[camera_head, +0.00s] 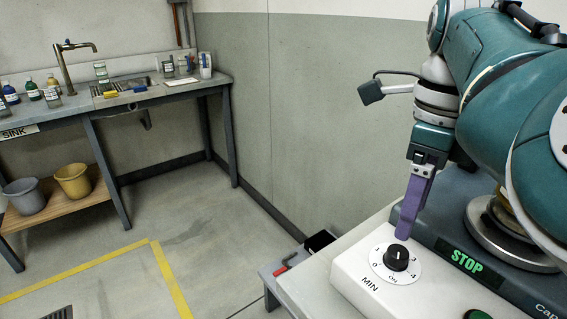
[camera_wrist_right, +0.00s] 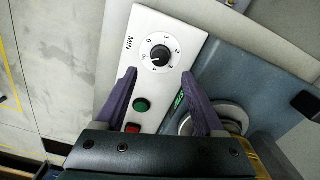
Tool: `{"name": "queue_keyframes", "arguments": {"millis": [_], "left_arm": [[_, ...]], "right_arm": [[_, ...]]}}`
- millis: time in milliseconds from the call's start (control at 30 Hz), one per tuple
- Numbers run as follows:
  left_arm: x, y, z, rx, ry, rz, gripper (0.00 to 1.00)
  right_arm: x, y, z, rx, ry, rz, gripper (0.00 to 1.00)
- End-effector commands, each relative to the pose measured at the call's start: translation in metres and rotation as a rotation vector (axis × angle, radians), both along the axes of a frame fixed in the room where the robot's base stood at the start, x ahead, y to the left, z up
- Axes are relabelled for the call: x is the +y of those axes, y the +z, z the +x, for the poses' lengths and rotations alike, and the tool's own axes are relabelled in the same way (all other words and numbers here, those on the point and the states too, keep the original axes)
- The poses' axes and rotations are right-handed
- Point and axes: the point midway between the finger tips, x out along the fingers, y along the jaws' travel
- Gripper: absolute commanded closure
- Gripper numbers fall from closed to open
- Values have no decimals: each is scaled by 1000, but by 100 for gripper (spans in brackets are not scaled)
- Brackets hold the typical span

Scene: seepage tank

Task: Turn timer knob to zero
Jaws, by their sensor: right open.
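The timer knob (camera_head: 396,258) is black and round, on a white dial marked 0 to 4 and ON, set in a white panel (camera_head: 345,271) labelled MIN. In the right wrist view the knob (camera_wrist_right: 160,54) sits just beyond the fingers. Its white mark seems to point toward the 4 side, but the exact setting is hard to read. My right gripper (camera_head: 404,235) has purple fingers and points down, just above and behind the knob. In the right wrist view the gripper (camera_wrist_right: 158,75) is open and empty, its fingertips apart on either side of the knob's line. My left gripper is not in view.
A green STOP display (camera_head: 467,260) is right of the panel. A green button (camera_wrist_right: 141,105) and a red button (camera_wrist_right: 133,127) lie below the dial. A sink bench (camera_head: 160,95) with bottles stands at the back left, with two buckets below.

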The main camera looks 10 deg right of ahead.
Motion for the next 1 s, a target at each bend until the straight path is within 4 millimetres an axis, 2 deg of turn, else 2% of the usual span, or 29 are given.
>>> {"name": "queue_keyframes", "arguments": {"millis": [100,300,500,733,767,1000], "left_arm": [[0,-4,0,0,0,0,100],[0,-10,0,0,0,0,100],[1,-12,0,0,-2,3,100],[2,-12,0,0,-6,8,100],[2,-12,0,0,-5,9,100],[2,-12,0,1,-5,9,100]], "right_arm": [[0,-26,-1,5,1,0,29],[0,-60,-1,2,1,0,29],[0,-73,0,-1,1,0,29],[0,-73,0,-1,1,0,29],[0,-73,0,-1,1,0,30],[0,-73,0,-2,1,-1,57]]}}
